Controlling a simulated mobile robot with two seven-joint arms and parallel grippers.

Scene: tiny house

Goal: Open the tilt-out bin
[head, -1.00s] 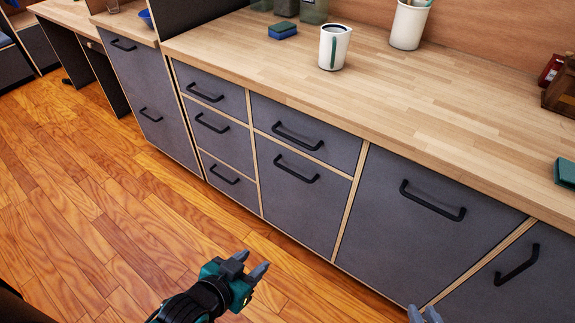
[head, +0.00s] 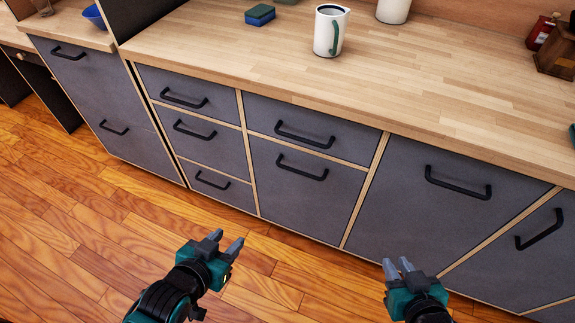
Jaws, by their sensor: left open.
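A row of closed grey cabinet fronts with black bar handles runs under the wooden counter. A wide front (head: 430,225) right of centre has a handle (head: 458,182) near its top. A smaller front (head: 300,205) in the middle has its own handle (head: 302,167). I cannot tell which front is the tilt-out bin; none is tilted out. My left gripper (head: 229,239) is open and empty, low in front of the narrow drawers. My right gripper (head: 396,262) appears open and empty, low before the wide front. Neither gripper touches a handle.
The counter (head: 420,90) holds a white mug (head: 329,32), a sponge (head: 260,15), a red bottle (head: 541,31) and a wooden block (head: 558,52). The wooden floor (head: 80,220) before the cabinets is clear.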

